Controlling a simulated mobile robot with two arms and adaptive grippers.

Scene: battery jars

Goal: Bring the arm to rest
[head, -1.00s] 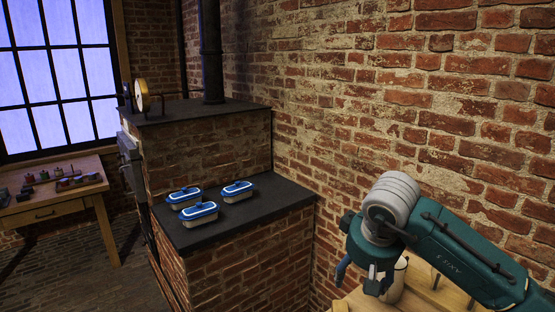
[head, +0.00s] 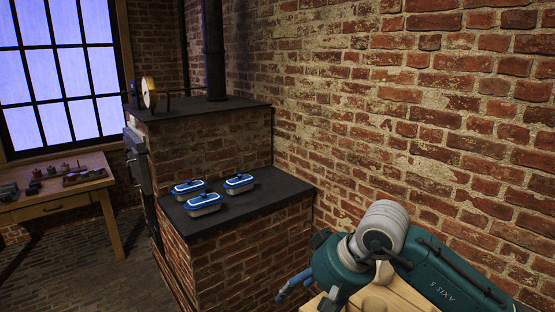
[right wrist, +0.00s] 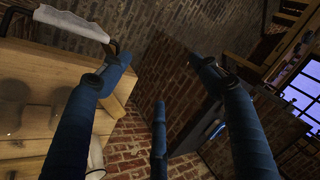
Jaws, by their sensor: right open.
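My right arm enters the head view from the lower right, and its gripper (head: 293,287) hangs low beside the brick stove's front right corner. One blue finger sticks out to the left there; the arm hides the others. In the right wrist view the gripper's blue fingers (right wrist: 157,85) are spread wide with nothing between them. Beyond the fingers are brick and the floor. My left gripper is in neither view.
Several blue-lidded dishes (head: 204,203) sit on the stove's low dark top (head: 262,205). A gauge (head: 149,88) stands on its upper top. A wooden workbench (head: 60,205) is at left. Pale wooden furniture (right wrist: 40,95) stands close by my gripper.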

